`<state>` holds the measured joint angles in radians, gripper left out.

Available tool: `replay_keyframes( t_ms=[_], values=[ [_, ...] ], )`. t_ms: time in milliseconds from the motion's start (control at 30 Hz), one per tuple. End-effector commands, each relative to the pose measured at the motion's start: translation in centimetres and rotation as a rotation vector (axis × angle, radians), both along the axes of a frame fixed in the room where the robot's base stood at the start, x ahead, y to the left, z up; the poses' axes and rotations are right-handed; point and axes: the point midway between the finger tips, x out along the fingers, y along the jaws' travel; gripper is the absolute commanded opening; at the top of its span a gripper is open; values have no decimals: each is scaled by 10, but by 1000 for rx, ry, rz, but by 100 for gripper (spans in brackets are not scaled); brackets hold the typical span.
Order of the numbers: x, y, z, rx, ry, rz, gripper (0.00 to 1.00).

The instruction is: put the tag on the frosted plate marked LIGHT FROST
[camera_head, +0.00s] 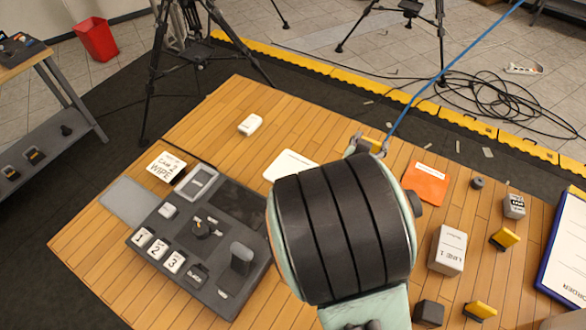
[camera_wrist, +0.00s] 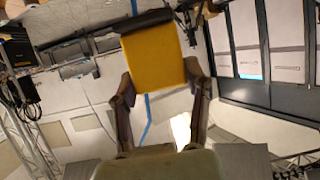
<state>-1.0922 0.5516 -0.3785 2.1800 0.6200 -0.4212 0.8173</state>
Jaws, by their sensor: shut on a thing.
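My gripper (camera_head: 369,146) is shut on a yellow tag (camera_wrist: 155,62), held above the wooden floor. In the wrist view the tag sits between the two fingers (camera_wrist: 160,84), with a dark strip along its far edge. In the head view only a small piece of the tag shows, past my wrist. A white plate (camera_head: 289,167) lies left of the gripper, partly hidden by my arm. An orange plate (camera_head: 428,183) lies to its right. A pale grey, see-through plate (camera_head: 128,201) lies at the far left. I cannot read LIGHT FROST on any plate.
A dark control console (camera_head: 195,285) with numbered buttons stands left of my arm. A white LINE 1 box (camera_head: 447,250), yellow-and-black pieces (camera_head: 505,239) and a blue-edged clipboard (camera_head: 567,260) are on the right. A blue cable (camera_head: 420,95) runs up from near my gripper.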

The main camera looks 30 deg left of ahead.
Motion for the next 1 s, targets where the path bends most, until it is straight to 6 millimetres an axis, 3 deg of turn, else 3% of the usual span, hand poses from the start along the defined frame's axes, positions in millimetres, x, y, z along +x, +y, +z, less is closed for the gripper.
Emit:
replay_keyframes(
  t_ms=[300,533,700,1000],
  values=[
    [-31,47,-20,5,-3,395,21],
    [-56,76,-8,7,-6,620,21],
    [-75,94,12,6,-8,752,21],
    [-76,94,-34,-3,1,753,21]
  ],
)
